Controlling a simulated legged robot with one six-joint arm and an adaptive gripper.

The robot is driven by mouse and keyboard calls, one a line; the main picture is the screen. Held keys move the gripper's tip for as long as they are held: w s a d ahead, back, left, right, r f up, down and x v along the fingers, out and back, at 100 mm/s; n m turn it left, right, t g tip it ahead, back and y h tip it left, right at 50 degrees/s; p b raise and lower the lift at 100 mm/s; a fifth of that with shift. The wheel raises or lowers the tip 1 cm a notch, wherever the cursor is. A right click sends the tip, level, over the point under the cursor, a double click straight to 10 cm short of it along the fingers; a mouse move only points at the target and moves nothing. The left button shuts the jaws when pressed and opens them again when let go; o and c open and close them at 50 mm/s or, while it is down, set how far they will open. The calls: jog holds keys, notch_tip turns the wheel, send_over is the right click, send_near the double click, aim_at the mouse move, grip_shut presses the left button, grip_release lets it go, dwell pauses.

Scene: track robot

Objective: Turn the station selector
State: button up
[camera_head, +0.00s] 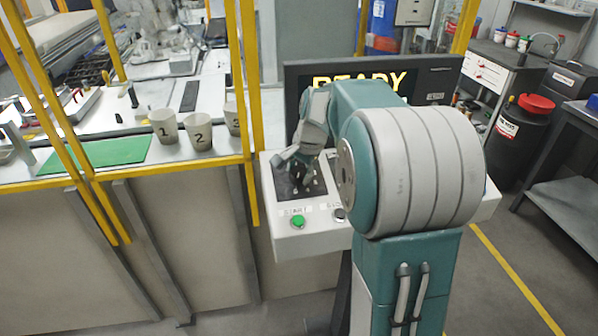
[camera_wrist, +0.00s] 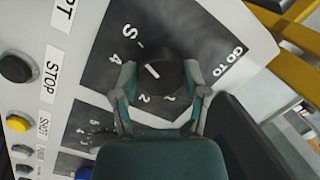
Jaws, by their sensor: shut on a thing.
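The station selector is a round black knob (camera_wrist: 165,72) with a white pointer line, on a dark panel plate (camera_wrist: 195,32) labelled "GO TO". White marks stand around it, including an "S" at upper left and a "2" below. The pointer line slants towards the upper left, roughly at the S side. My gripper (camera_wrist: 159,73) has its two fingers closed on opposite sides of the knob. In the head view my gripper (camera_head: 299,160) is at the dark plate of the white console (camera_head: 290,243), and my arm hides much of the console.
A screen (camera_head: 440,75) behind my arm reads "READY". A green START button (camera_head: 298,222) is on the console. In the wrist view, a black STOP button (camera_wrist: 16,68), a yellow button (camera_wrist: 17,123) and a smaller dial (camera_wrist: 100,137) are nearby. Numbered cups (camera_head: 198,131) stand left behind yellow posts.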

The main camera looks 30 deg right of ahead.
aim_at(309, 187)
jog(key=shift+f, duration=0.1)
jog(key=o, duration=1.2)
jog(key=shift+c, duration=0.2)
jog(key=v, duration=1.2)
jog(key=shift+w, duration=0.1)
